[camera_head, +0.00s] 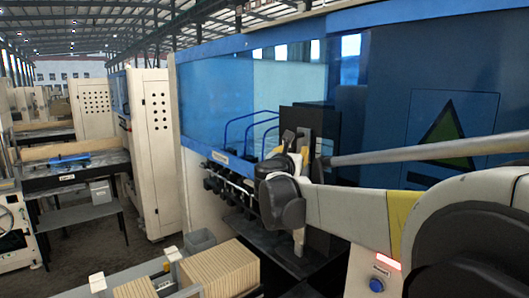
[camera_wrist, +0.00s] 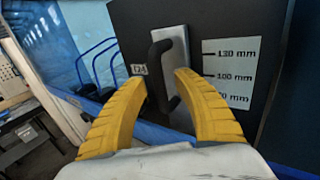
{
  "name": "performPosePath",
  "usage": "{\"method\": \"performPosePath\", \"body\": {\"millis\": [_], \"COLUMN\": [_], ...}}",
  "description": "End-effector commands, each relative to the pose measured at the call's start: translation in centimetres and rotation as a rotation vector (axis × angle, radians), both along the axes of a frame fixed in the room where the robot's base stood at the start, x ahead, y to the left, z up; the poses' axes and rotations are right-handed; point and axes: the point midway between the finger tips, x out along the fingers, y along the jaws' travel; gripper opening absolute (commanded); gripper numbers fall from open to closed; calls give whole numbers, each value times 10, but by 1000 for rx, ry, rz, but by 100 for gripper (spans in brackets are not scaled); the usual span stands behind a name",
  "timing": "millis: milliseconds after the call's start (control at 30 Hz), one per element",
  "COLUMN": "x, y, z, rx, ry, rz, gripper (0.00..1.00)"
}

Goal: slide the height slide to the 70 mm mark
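The height slide, a pale metal plate with a black bar handle (camera_wrist: 155,65), sits on a black panel (camera_wrist: 135,18) in the wrist view. A white scale (camera_wrist: 237,63) to its right reads 130 mm, 100 mm and, partly hidden by a finger, 70 mm. A small tag (camera_wrist: 138,69) left of the handle seems to read 124. My gripper (camera_wrist: 160,82) is open, with a yellow finger on each side of the handle's lower part; I cannot tell whether either touches it. In the head view my gripper (camera_head: 290,148) is at the black panel (camera_head: 312,118), and my wrist covers the handle.
Blue curved hoses (camera_head: 240,128) and a row of black fittings (camera_head: 222,183) lie left of the panel. A blue machine hood (camera_head: 215,100) stands behind. A crate of brown boards (camera_head: 222,268) is below, at the front. A grey bar (camera_head: 430,150) crosses at right.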

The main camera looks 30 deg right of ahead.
Motion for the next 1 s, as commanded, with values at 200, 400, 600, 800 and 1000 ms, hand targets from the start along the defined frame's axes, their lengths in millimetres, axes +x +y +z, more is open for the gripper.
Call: {"method": "performPosePath", "body": {"millis": [200, 400, 600, 800, 1000], "x": [-20, -51, -73, -80, -80], "y": [24, 58, 83, 90, 90], "z": [0, 0, 0, 0, 0], "rx": [0, 0, 0, 0, 0], "ry": [0, 0, 0, 0, 0], "rz": [3, 4, 3, 1, 0], "gripper": [36, 36, 36, 36, 36]}}
